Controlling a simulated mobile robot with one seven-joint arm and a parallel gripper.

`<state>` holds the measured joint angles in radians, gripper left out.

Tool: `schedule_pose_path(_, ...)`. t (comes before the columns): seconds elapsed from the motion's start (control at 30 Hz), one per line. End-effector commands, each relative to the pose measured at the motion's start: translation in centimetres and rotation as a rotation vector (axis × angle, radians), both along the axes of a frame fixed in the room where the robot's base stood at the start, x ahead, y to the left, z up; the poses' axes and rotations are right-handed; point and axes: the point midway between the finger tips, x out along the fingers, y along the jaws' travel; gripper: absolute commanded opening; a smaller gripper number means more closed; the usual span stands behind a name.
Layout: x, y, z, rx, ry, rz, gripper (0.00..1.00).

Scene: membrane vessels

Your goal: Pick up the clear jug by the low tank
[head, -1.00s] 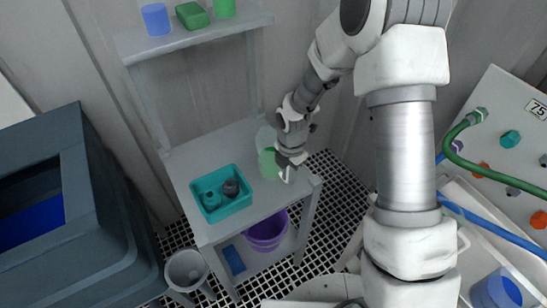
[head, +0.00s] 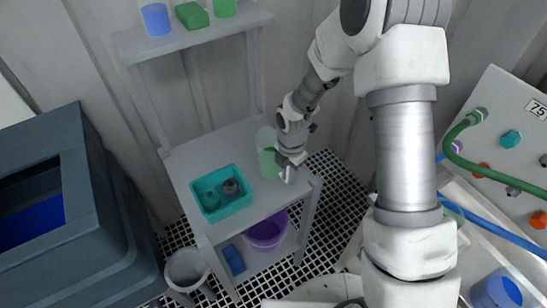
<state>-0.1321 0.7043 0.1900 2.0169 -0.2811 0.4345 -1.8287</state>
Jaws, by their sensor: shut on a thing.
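A translucent vessel with a green lower part (head: 268,163) stands at the right end of the grey shelf unit's middle board. A pale clear part (head: 265,138) shows just above and behind the green; I cannot tell whether it is the same jug or a second one. My gripper (head: 289,172) is at the right side of the green part, shut on it, its fingers partly hidden by my wrist. I cannot tell whether the vessel touches the board. A low dark tank (head: 75,200) with blue inside stands at the left.
A teal tray (head: 238,205) with two dark round pieces sits left of the vessel. Blue and green items stand on the top board (head: 180,40). A purple bucket (head: 267,235) is below, a grey bin (head: 187,268) on the grid floor. A panel with hoses (head: 500,150) is at right.

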Motion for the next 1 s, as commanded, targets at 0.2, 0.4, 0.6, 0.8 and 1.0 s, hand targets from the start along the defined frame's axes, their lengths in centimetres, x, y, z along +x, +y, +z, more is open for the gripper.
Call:
schedule_pose_path(0.2, 0.0, 0.0, 0.0, 0.0, 0.0, 0.0, 0.0)
schedule_pose_path(0.4, 0.1, 0.0, 0.1, 0.001, -0.002, 0.0, 0.0)
schedule_pose_path(0.6, 0.1, 0.0, 0.3, 0.001, -0.003, 0.0, 0.0)
schedule_pose_path(0.8, 0.2, 0.0, 2.2, 0.002, -0.005, -0.001, 0.0)
schedule_pose_path(1.0, -1.6, -1.2, 5.5, 0.0, -0.003, -0.003, 0.0)
